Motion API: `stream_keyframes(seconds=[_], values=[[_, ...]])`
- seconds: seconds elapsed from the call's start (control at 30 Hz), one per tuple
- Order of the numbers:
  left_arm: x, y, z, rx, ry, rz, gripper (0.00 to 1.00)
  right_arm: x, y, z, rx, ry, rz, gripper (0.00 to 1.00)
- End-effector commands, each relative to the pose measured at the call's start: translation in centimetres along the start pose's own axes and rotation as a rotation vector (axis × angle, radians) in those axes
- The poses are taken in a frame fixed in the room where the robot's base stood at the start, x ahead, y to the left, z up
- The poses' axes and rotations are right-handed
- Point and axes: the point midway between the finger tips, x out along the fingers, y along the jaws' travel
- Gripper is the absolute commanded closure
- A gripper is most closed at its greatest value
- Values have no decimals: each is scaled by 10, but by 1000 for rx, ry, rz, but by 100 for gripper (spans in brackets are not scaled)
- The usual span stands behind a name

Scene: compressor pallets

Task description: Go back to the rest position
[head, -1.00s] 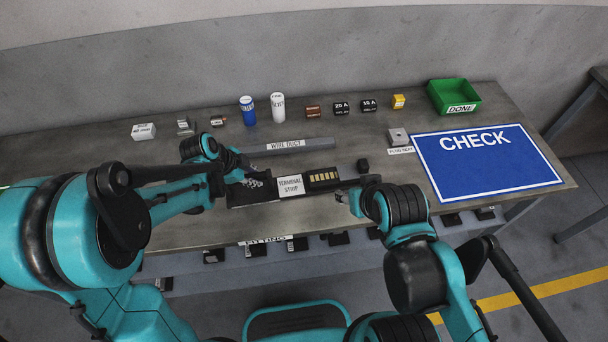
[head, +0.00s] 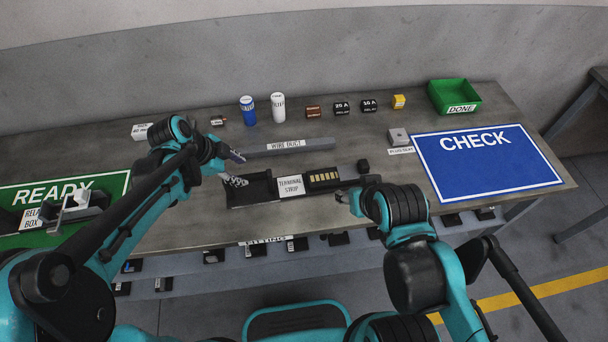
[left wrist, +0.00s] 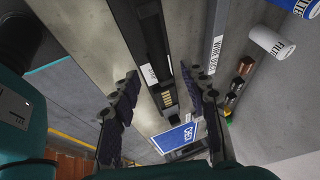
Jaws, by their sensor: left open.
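My left gripper (head: 236,168) is open and empty, above the table at the left end of the black terminal strip holder (head: 250,190). In the left wrist view its two fingers (left wrist: 158,100) stand wide apart with nothing held between them. My right gripper (head: 355,188) is beside the right end of the terminal strip (head: 291,186); its fingers are too small and partly hidden to tell their state. The grey wire duct (head: 285,146) lies behind the strip, apart from both grippers.
A green READY mat (head: 112,188) with a relay box (head: 30,219) lies at left, partly behind my left arm. A blue CHECK mat (head: 480,180) and green DONE bin (head: 436,97) are at right.

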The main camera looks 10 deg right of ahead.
Motion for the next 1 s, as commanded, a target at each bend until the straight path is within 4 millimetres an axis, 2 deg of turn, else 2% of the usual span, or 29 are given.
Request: stream_keyframes(seconds=[0.1,0.2,0.5,0.6,0.67,0.77,1.0], values=[[-20,0,1,-1,-1,0,55,0,0,0,0,0,0,52],[-29,0,1,-1,-1,1,55,0,0,0,0,0,0,52],[-34,0,0,-1,-1,0,55,0,0,0,0,0,0,52],[-39,5,1,-48,-14,-11,55,0,0,0,0,0,0,52],[-45,12,2,-121,-33,-28,55,0,0,0,0,0,0,52],[-62,30,6,-325,-77,-85,55,0,0,0,0,0,0,52],[-98,87,27,-948,-121,-329,55,0,0,0,0,0,0,52]])
